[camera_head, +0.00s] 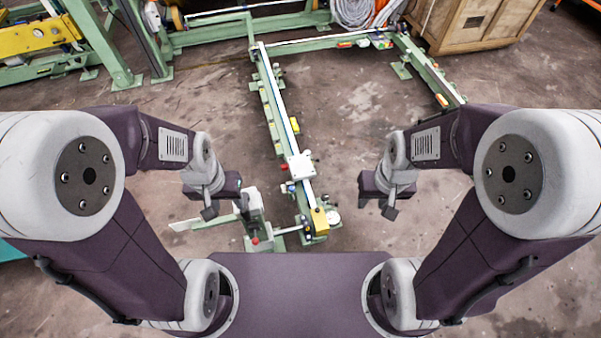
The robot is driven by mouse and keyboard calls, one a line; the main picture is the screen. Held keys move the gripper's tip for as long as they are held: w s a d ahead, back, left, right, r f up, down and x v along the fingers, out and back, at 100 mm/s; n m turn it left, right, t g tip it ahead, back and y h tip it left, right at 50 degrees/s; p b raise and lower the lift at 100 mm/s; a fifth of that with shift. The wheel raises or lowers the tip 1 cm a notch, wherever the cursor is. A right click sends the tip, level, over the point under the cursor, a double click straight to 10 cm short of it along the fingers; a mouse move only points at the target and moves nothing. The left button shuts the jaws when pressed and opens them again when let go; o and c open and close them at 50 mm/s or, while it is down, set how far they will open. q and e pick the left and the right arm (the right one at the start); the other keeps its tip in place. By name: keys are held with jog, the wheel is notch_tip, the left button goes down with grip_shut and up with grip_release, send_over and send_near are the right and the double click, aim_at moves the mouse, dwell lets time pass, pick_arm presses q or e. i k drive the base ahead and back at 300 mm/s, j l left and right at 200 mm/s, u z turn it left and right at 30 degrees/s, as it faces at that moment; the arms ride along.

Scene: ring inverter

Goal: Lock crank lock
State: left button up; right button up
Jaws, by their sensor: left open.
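The green frame of the machine (276,120) runs away from me down the middle of the floor. A white box (300,166) with small red knobs sits on its rail, and a yellow block (319,219) sits at its near end. A grey upright part (251,212) with a red knob (255,240) stands at the near left. I cannot tell which part is the crank lock. My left gripper (209,212) is open and empty, just left of the grey upright part. My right gripper (389,212) hangs over bare floor, right of the yellow block; its jaws are too small to judge.
A wooden crate (465,22) stands at the back right, beside coiled hoses (352,12). Green machinery with a yellow part (38,36) fills the back left. A green side rail (428,68) runs along the right. The floor between the two rails is clear.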

aim_at(255, 240)
jog(key=k+j+u, duration=0.25)
jog(key=j+u, duration=0.1)
jog(key=u, duration=0.15)
jog(key=j, duration=0.35)
jog(key=k+j, duration=0.15)
jog(key=j, duration=0.2)
jog(key=j+z, duration=0.05)
